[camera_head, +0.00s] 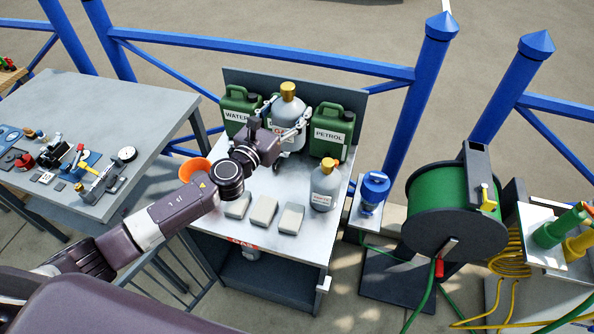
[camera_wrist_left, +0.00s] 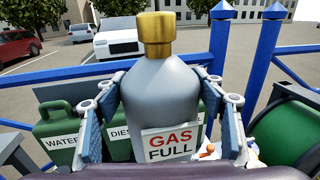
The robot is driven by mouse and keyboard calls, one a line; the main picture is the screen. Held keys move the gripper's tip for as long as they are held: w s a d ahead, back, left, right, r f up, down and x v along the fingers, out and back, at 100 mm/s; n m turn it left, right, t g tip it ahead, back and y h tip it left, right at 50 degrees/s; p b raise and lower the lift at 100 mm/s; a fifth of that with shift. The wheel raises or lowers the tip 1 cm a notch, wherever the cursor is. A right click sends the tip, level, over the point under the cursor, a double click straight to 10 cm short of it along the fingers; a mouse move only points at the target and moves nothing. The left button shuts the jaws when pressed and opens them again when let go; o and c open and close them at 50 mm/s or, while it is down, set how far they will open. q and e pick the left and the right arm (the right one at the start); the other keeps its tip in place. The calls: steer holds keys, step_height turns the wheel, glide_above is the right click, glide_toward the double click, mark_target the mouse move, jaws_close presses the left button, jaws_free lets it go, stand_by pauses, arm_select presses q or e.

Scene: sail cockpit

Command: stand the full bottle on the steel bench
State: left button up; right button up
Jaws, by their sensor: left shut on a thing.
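The full bottle (camera_head: 287,107), grey with a gold cap, is upright in my left gripper (camera_head: 284,124) in the head view. In the left wrist view the bottle (camera_wrist_left: 160,95) shows a "GAS FULL" label, with the left gripper's fingers (camera_wrist_left: 160,108) shut on both its sides. It appears held above the back of the steel bench (camera_head: 268,187), in front of the cans; its base is partly hidden by the gripper. A second grey bottle (camera_head: 325,187) with an orange cap stands at the bench's right side; its label is too small to read. My right gripper is not in view.
Green cans marked water (camera_head: 238,108) and petrol (camera_head: 332,130) line the bench's back; a diesel can (camera_wrist_left: 118,135) is between them. Several grey blocks (camera_head: 264,210) lie along the front. The bench middle looks clear.

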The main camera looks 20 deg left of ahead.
mark_target(286, 126)
arm_select(q)
steer(key=f+b, duration=0.1)
steer(key=f, duration=0.1)
steer(key=s+f+b, duration=0.1)
steer(key=f+b, duration=0.1)
steer(key=shift+a+f, duration=0.2)
steer(key=shift+f, duration=0.1)
step_height(286, 126, down, 14)
steer(key=b, duration=1)
steer(key=shift+w+f, duration=0.15)
steer(key=shift+w, duration=0.05)
steer(key=shift+s+f, duration=0.1)
steer(key=shift+f, duration=0.1)
steer(key=o, duration=2)
steer(key=shift+f, duration=0.1)
steer(key=shift+s, duration=0.1)
